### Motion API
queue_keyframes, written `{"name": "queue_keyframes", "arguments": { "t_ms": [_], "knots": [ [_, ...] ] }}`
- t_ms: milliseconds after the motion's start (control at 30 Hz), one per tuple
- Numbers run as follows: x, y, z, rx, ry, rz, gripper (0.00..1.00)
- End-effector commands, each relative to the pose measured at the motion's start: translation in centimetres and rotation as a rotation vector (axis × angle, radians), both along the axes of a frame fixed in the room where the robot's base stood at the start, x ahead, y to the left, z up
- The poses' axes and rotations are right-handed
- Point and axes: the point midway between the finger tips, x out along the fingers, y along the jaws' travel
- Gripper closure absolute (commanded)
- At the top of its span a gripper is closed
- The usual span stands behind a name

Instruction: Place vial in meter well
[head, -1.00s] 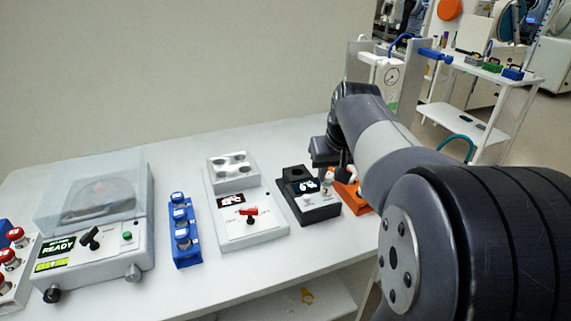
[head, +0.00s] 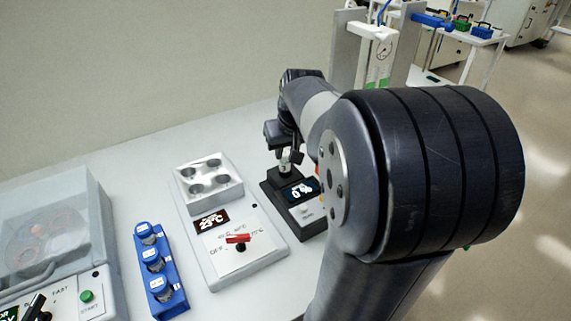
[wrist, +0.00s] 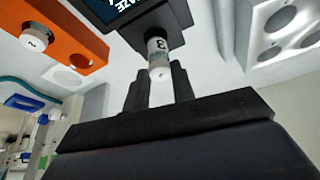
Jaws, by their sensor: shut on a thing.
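The vial (wrist: 158,48) has a white cap and a label marked 3. My gripper (wrist: 159,80) is shut on it, with one dark finger on each side near the cap. The meter (head: 302,212) is a black unit with a raised well block at the back and a display that seems to read 0 %. In the head view the vial (head: 285,166) is upright at the well block, under my gripper (head: 284,150). The wrist view shows its far end against the dark block (wrist: 150,20). How deep it sits in the well is hidden.
A white heater block (head: 232,225) with several wells and a red switch stands left of the meter. Further left are a blue rack (head: 163,280) of vials and a clear-lidded machine (head: 45,235). An orange rack (wrist: 65,35) with a vial marked 2 is near the meter.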

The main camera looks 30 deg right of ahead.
Motion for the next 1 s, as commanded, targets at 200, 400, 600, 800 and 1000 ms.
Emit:
{"name": "queue_keyframes", "arguments": {
  "t_ms": [200, 400, 600, 800, 1000],
  "knots": [
    [0.0, 0.0, -2.8, 0.001, 0.001, -0.001, 1.0],
    [0.0, 0.0, -4.1, 0.0, -0.001, 0.0, 1.0],
    [0.0, 0.0, -4.1, 0.0, -0.002, 0.0, 1.0],
    [0.0, 0.0, -4.4, 0.0, -0.002, 0.0, 0.7],
    [0.0, 0.0, -4.4, 0.0, -0.001, 0.0, 0.54]
  ]
}}
